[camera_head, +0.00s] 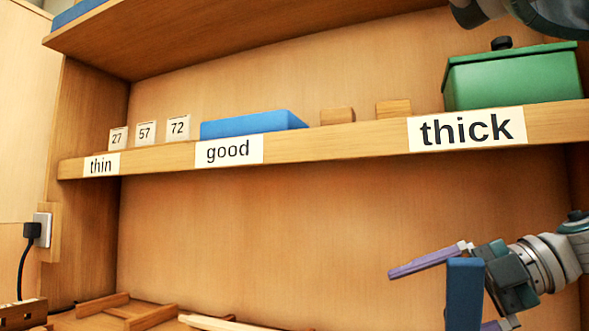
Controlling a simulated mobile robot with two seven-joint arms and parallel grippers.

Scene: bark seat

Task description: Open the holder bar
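I cannot surely pick out the holder bar. Wooden bars and a low frame (128,314) lie on the surface at the bottom left, cut off by the lower edge, and one of them may be it. My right gripper (425,300) is at the lower right, with its purple fingers spread apart and pointing left. A dark blue block-like part sits between the finger bases; I cannot tell whether it belongs to the gripper. The upper finger touches nothing, and the lower finger is partly cut off. My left gripper is not in view.
A wooden shelf (340,139), labelled thin, good and thick, crosses the view above the gripper. It bears white number tiles (146,132), a blue block (252,124), two wooden blocks (337,115) and a green lidded box (513,78). A plug (33,230) is at left.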

